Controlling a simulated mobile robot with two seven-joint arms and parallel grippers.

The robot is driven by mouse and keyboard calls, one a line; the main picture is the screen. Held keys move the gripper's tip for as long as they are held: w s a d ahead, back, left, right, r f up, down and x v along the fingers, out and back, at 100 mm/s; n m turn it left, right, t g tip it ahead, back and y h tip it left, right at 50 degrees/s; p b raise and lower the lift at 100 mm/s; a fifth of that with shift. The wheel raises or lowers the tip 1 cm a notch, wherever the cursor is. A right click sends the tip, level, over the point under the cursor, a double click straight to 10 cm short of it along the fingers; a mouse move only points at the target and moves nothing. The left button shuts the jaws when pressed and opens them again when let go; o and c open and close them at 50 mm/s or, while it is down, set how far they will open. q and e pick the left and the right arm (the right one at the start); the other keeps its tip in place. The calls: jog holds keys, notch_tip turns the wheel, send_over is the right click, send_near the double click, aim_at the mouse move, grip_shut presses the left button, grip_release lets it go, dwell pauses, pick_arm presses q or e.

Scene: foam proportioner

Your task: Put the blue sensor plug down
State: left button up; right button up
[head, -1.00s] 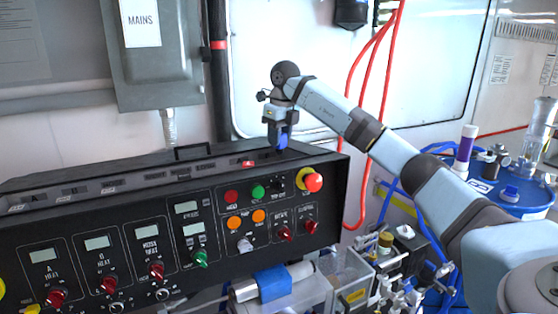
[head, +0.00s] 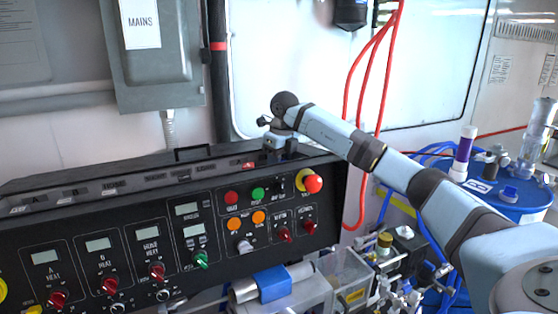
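My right arm reaches in from the right, and its gripper (head: 281,154) points down at the top right part of the black control console. The fingers are dark and small against the black console, so I cannot tell whether they are open or shut. I cannot make out the blue sensor plug now; it may be hidden by the gripper or lost against the console. My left gripper is not in view.
The black console (head: 120,235) carries several knobs, displays and buttons, with a red stop button (head: 313,184) close to my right gripper. Red hoses (head: 362,95) hang behind my arm. A blue drum (head: 525,205) stands at the right.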

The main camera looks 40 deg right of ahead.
aim_at(283, 160)
jog(key=o, duration=0.9)
jog(key=shift+d+f, duration=0.1)
jog(key=shift+r, duration=0.3)
jog(key=r, duration=0.4)
jog(key=s+r, duration=0.1)
jog(key=r, duration=0.7)
jog(key=shift+s+b, duration=0.25)
jog(key=shift+b, duration=0.15)
